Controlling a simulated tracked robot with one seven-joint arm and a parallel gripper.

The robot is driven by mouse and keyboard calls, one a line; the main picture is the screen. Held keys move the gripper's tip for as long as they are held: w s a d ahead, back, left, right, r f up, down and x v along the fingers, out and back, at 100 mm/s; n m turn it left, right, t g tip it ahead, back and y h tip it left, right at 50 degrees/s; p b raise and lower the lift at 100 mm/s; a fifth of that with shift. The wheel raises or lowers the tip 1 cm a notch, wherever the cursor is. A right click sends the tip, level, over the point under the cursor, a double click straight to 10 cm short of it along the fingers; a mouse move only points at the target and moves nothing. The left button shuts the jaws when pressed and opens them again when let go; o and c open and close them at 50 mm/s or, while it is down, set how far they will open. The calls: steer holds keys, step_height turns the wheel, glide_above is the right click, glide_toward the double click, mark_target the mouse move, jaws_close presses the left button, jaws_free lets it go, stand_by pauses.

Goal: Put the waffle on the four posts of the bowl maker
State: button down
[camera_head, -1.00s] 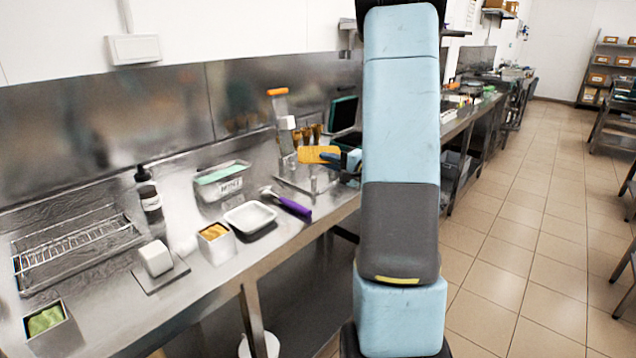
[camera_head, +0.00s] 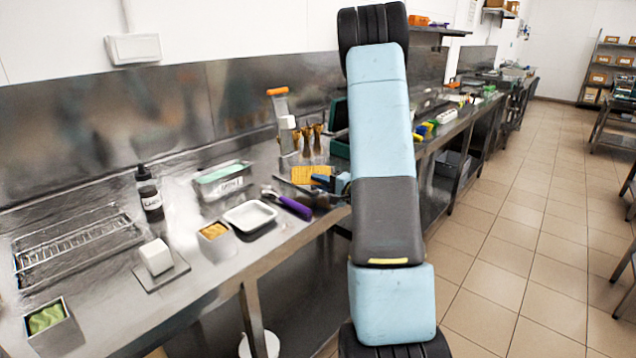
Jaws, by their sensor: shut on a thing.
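The waffle (camera_head: 307,173) is a flat golden-orange piece, level or nearly so, low over the front of the bowl maker. My gripper (camera_head: 323,181), with blue fingers, is shut on its right-hand side. The bowl maker (camera_head: 280,104) is a metal stand with an orange-topped upright at the back of the counter. Its low base is mostly hidden behind the waffle, my gripper and the purple-handled scoop. The four posts cannot be made out, so I cannot tell whether the waffle touches them.
A scoop with a purple handle (camera_head: 294,207) lies just in front. A white tray (camera_head: 250,216), a lidded tub (camera_head: 222,180), a pump bottle (camera_head: 149,196) and a wire rack (camera_head: 75,240) stand to the left. Brown cones (camera_head: 306,141) stand behind the waffle. My arm hides the counter to the right.

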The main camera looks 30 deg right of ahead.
steer(key=c, duration=1.2)
jaws_free()
